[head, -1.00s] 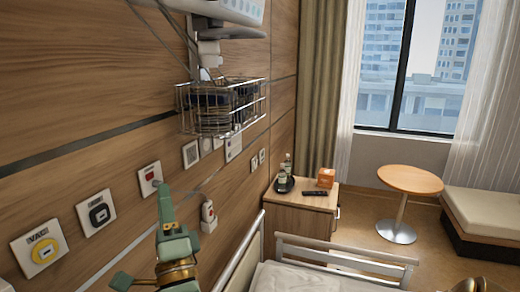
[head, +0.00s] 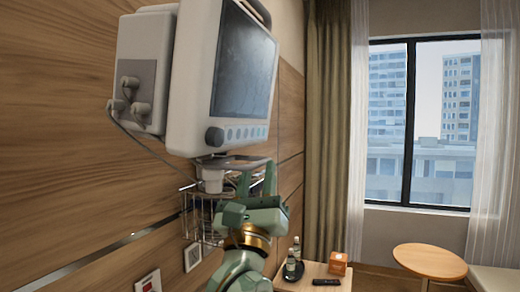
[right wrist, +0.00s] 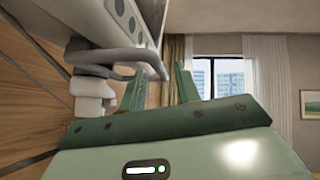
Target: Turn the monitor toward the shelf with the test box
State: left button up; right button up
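The monitor (head: 225,75) is mounted on the wood wall, its dark screen facing right. A grey handle (head: 232,162) juts out under it; in the right wrist view the handle (right wrist: 125,68) reaches to the fingers. My right gripper (head: 257,180) is just below the monitor at the handle's end. Its fingers (right wrist: 160,88) stand apart, open; I cannot tell whether they touch the handle. A small orange box (head: 338,263) sits on the bedside cabinet (head: 318,271); whether it is the test box is unclear. My left gripper is not in view.
A wire basket (head: 196,222) hangs below the monitor, partly behind my right arm. Cables run from the module (head: 143,50) beside the monitor. Small bottles and a remote (head: 326,282) are on the cabinet. A round table (head: 430,262) stands near the window.

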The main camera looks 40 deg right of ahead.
jog(key=shift+p+x, duration=0.3)
jog(key=shift+x, duration=0.8)
jog(key=shift+w+d+r, duration=0.15)
jog(key=shift+d+r, duration=0.05)
jog(key=shift+r, duration=0.05)
jog(key=shift+a, duration=0.1)
grip_shut()
